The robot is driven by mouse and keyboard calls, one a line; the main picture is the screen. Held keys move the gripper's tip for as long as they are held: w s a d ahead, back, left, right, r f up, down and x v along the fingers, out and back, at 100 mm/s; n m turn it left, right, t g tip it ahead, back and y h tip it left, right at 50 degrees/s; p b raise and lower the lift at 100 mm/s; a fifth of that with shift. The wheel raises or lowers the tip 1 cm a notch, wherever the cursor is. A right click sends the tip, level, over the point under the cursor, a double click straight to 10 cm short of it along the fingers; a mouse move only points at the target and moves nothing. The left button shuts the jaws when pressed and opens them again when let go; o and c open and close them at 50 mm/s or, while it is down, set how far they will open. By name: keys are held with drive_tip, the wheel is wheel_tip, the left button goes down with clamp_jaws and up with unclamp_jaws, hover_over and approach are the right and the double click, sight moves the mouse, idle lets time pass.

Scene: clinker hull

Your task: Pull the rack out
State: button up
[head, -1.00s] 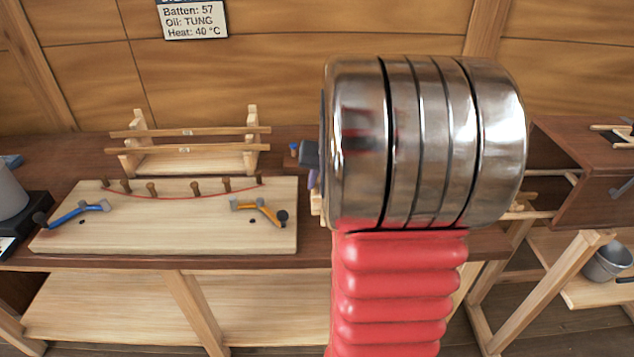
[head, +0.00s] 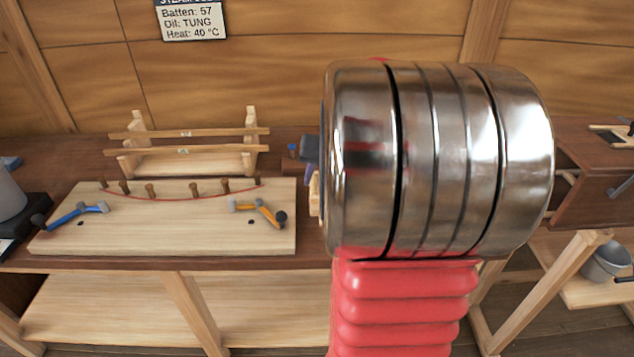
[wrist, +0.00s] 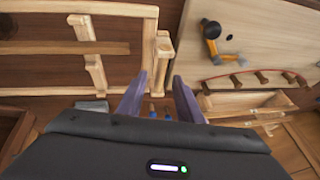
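The rack is a pale wooden frame (wrist: 88,8) with a bar across it, at the left of the wrist view. Its end piece with an upright handle (wrist: 163,58) is near the picture's middle. My gripper (wrist: 160,84) has two purple fingers, apart, one on each side of the handle's line; I cannot tell whether they touch it. In the head view my steel wrist hides most of the rack and gripper. A short rail end (head: 568,179) shows at the mouth of the dark brown box (head: 592,198) on the right.
A pale board (head: 180,235) with pegs, a blue clamp (head: 75,212) and an orange clamp (head: 262,211) lies left of my arm. A wooden stand (head: 190,160) with battens is behind it. A grey pot (head: 606,260) sits on a lower shelf at right.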

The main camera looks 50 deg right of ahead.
drive_tip(key=v, duration=1)
drive_tip(key=shift+s+r, duration=0.15)
drive_tip(key=shift+r, duration=0.25)
drive_tip(key=s+a+f+n, duration=0.1)
drive_tip(key=s+a+n, duration=0.1)
drive_tip(key=a, duration=0.9)
drive_tip(key=s+a+f+n+y, duration=0.1)
drive_tip(key=s+a+n, duration=0.2)
drive_tip(key=a, duration=0.7)
drive_tip(key=s+a+f+n, duration=0.2)
drive_tip(key=s+a+n, duration=0.1)
drive_tip(key=a, duration=0.8)
drive_tip(key=shift+a+n+t+y, duration=0.3)
drive_tip(key=shift+n+t, duration=0.1)
drive_tip(key=shift+n, duration=0.2)
drive_tip(key=shift+f, duration=0.1)
drive_tip(key=shift+d, duration=0.1)
